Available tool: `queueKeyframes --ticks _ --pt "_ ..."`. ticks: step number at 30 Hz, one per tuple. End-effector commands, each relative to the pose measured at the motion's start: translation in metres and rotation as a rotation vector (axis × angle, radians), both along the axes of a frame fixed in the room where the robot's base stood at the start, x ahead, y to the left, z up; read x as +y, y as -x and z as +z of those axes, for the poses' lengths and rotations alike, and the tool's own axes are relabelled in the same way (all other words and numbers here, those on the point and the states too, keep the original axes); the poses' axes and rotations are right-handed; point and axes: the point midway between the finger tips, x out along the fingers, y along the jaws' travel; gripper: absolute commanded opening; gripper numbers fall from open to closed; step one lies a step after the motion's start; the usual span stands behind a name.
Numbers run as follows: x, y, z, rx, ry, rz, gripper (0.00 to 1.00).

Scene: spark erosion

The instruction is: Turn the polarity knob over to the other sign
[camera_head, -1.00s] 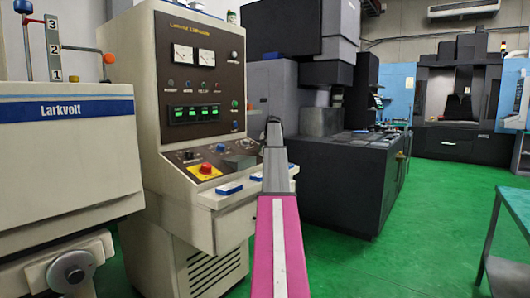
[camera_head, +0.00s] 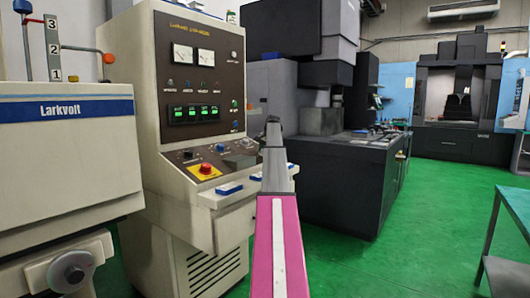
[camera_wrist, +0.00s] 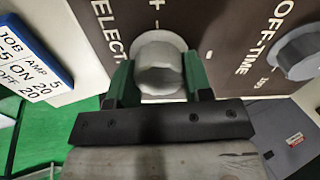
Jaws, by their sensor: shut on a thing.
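The polarity knob (camera_wrist: 158,68) is a pale, rounded knob on the brown panel in the wrist view. My gripper (camera_wrist: 159,84) has its two green fingers on either side of the knob, shut on it. A plus and a minus mark and part of the word "ELECT" show on the panel beside the knob. No pointer mark shows clearly, so I cannot tell which sign it is set to. In the head view, my pink and grey arm reaches to the right side of the cream control console (camera_head: 150,110), and the knob and fingertips cannot be made out.
A grey OFF-TIME knob (camera_wrist: 297,52) sits to the right on the same panel in the wrist view. A blue-edged settings card (camera_wrist: 30,60) is at the left. The console carries a red stop button (camera_head: 205,169). Green floor (camera_head: 420,220) is open at the right.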

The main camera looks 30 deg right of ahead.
Motion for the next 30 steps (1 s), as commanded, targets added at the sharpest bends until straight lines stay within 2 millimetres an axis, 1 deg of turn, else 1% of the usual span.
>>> queueKeyframes --ticks 3,4,6,16,20,23,29,30 --pt "0.001 0.0 -0.002 0.003 -0.003 -0.001 0.23" --pt "0.001 0.0 -0.002 0.003 -0.003 -0.001 0.53" --pt "0.001 0.0 -0.002 0.002 -0.002 -0.001 0.72" --pt "0.0 0.0 0.001 0.001 -0.001 -0.001 0.72" --pt "-0.001 0.003 0.007 0.0 0.0 0.0 0.72" --pt "-0.002 0.006 0.017 -0.001 0.0 -0.001 0.72" --pt "-0.005 0.018 0.049 -0.001 0.0 -0.001 0.72" --pt "-0.006 0.02 0.057 -0.001 0.0 0.0 0.72"
